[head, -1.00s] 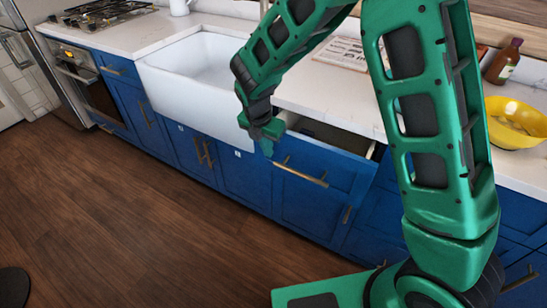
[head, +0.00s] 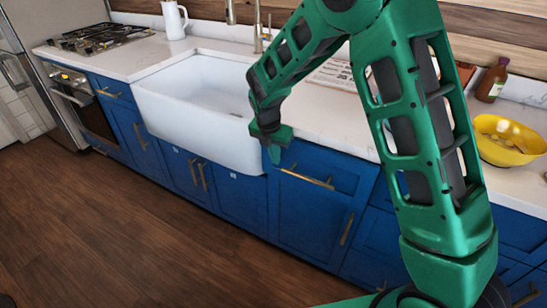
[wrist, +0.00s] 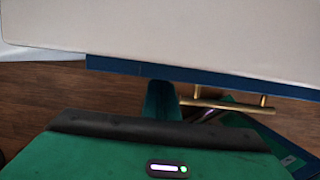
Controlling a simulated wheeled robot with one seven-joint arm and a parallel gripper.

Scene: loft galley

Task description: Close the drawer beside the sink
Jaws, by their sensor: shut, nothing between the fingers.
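The drawer (head: 322,172) beside the sink has a blue front with a brass bar handle (head: 307,179). Its front sits flush or nearly flush under the white countertop, and no drawer interior shows. The white sink (head: 200,110) is just to its left. My gripper (head: 274,155) is shut and empty, pointing down at the upper left corner of the drawer front. In the wrist view, the finger (wrist: 162,100) is close to the drawer's top edge (wrist: 215,78), left of the brass handle (wrist: 228,104). I cannot tell whether it touches the front.
The countertop (head: 335,125) overhangs above the drawer. A yellow bowl (head: 505,155) and a brown bottle (head: 492,80) stand at the right. A white pitcher (head: 174,20) and a stove (head: 97,37) are at the back left. The wooden floor (head: 120,230) in front is clear.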

